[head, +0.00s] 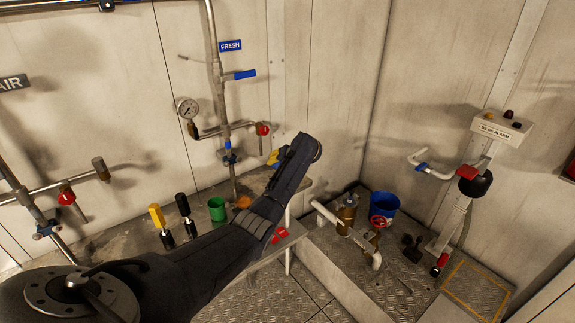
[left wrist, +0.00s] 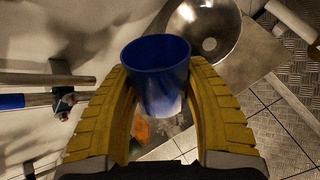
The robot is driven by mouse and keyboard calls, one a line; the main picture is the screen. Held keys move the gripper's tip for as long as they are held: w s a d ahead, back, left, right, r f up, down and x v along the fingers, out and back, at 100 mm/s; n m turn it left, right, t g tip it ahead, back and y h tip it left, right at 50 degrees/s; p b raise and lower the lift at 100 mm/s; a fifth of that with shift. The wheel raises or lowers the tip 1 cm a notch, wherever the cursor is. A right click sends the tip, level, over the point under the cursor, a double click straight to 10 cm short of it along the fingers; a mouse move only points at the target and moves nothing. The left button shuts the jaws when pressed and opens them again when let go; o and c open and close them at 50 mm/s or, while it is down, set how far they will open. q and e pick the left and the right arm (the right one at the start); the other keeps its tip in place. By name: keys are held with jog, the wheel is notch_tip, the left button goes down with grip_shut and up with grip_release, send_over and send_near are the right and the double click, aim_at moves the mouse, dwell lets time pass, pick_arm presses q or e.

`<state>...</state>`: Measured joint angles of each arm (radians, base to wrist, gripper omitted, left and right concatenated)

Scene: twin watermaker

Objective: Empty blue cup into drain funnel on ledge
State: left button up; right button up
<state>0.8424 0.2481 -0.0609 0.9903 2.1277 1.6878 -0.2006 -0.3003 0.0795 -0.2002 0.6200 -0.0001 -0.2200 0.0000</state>
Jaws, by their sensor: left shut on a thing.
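The blue cup (left wrist: 156,75) is between the two yellow fingers of my left gripper (left wrist: 160,95) in the left wrist view, and the fingers are shut on its sides. Its open rim faces the top of that view; its contents cannot be made out. The drain funnel (left wrist: 184,33), a round metal bowl with a hole, lies beyond the cup and to its right in that view, apart from it. In the head view a yellow bit of my left gripper (head: 272,157) shows behind my arm above the ledge (head: 135,240); cup and funnel are hidden there. My right gripper is not in view.
A green cup (head: 217,209), a yellow-handled tool (head: 158,219) and a black-handled tool (head: 184,208) stand on the ledge. Pipes with a gauge (head: 188,108) and a red valve (head: 262,129) run up the wall behind. A blue bucket (head: 384,206) stands lower right.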

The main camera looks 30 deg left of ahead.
pick_arm(q)
jog(key=shift+r+g, duration=0.25)
jog(key=shift+g, duration=0.15)
jog(key=shift+f+m+g+h, duration=0.35)
jog(key=shift+m+g, duration=0.15)
jog(key=shift+g, duration=0.2)
dwell(0.6)
